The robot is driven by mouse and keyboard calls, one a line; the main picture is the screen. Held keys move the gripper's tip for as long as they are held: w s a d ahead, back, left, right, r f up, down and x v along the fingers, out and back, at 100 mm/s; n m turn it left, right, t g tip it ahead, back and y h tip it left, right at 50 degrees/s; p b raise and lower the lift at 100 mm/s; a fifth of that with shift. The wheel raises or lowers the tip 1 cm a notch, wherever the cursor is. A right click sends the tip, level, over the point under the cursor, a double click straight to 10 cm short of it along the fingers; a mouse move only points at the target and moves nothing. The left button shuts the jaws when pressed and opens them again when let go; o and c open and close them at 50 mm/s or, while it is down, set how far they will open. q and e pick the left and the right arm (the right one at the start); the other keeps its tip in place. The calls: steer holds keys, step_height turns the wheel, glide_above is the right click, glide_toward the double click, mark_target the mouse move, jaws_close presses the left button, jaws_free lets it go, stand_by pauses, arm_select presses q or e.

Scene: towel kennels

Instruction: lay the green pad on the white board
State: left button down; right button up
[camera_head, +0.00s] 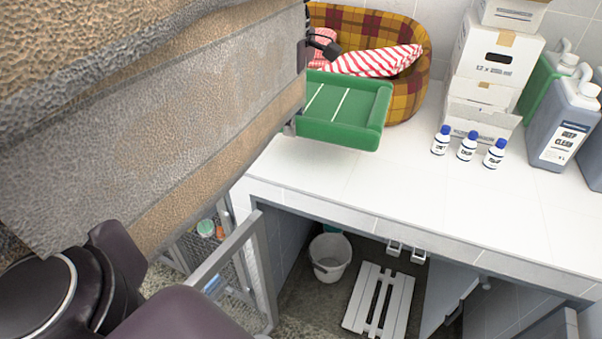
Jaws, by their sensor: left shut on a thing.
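The green pad (345,132) is a flat rectangle with a raised rim and white lines. It is level at the counter's left end, its left part hidden behind a big textured slab. My left gripper (291,128) is mostly hidden by that slab; a small grey part shows against the pad's near left corner, and it is shut on the pad. The white board (379,302) is slatted and lies flat on the floor of the bay under the counter, with nothing on it. My right gripper is not identifiable in view.
The brown-grey slab (160,125) fills the upper left. The white counter (335,180) holds a plaid basket (408,100) with a striped towel (375,62), cartons (497,65), small bottles (467,147) and jugs (563,125). A bucket (330,257) stands left of the board; an open gate (225,250) is nearer.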

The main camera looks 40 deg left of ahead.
arm_select(q)
step_height(320, 180, down, 18)
steer(key=shift+p, duration=1.1)
steer(key=c, duration=1.6)
jaws_free()
